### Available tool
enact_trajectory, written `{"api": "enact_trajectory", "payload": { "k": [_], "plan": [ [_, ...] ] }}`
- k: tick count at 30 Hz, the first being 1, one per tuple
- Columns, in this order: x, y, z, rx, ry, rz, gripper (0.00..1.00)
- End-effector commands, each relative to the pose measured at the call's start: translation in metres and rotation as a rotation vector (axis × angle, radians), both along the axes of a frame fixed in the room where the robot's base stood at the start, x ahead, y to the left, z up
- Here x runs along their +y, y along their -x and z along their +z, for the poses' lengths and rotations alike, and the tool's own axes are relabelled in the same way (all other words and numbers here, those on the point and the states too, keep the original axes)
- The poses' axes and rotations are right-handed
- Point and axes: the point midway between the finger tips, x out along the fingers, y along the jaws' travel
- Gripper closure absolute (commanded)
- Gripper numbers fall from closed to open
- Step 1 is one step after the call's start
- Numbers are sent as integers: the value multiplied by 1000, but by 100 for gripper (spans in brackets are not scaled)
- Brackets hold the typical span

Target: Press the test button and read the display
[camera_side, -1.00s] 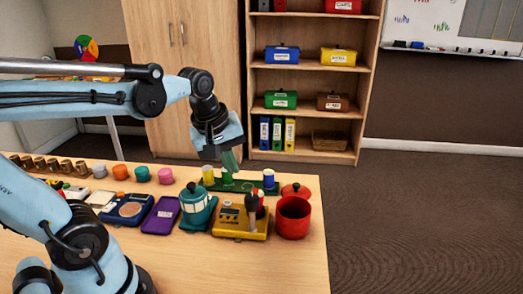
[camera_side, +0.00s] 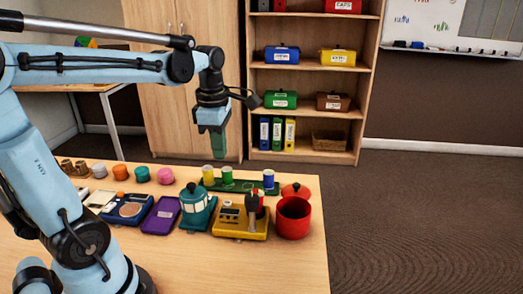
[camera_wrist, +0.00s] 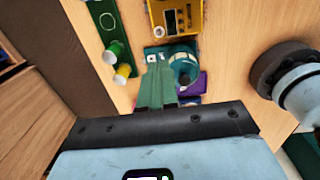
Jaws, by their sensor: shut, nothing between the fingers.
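A yellow tester (camera_side: 229,222) lies flat near the right end of the wooden table. It has a dark display panel on top; any reading is too small to make out. Red and black parts stand at its right side. The wrist view shows the yellow tester (camera_wrist: 158,13) at the top edge, partly cut off, with a dark panel and small controls. I cannot tell which control is the test button. My gripper (camera_side: 219,153) has green fingers, shut and empty, pointing down well above the table. In the wrist view the gripper (camera_wrist: 156,66) covers part of the teal pot's surroundings.
A teal lidded pot (camera_side: 193,212) stands left of the tester, a red pot (camera_side: 293,218) right of it. Behind is a green rack (camera_side: 248,186) with yellow, green and blue cylinders. A purple tray (camera_side: 160,215) and scale (camera_side: 129,210) lie further left. The table's front is clear.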

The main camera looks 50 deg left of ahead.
Motion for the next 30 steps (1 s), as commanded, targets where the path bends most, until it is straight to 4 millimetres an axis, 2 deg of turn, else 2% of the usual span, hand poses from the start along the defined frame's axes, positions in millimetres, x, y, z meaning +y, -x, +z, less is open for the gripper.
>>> {"api": "enact_trajectory", "payload": {
  "k": [5, 10, 30],
  "plan": [
    [0, 0, -2, -1, -1, -2, 100],
    [0, -1, -15, -1, 0, -3, 100],
    [2, -6, -106, -1, 0, -3, 100]
  ]
}}
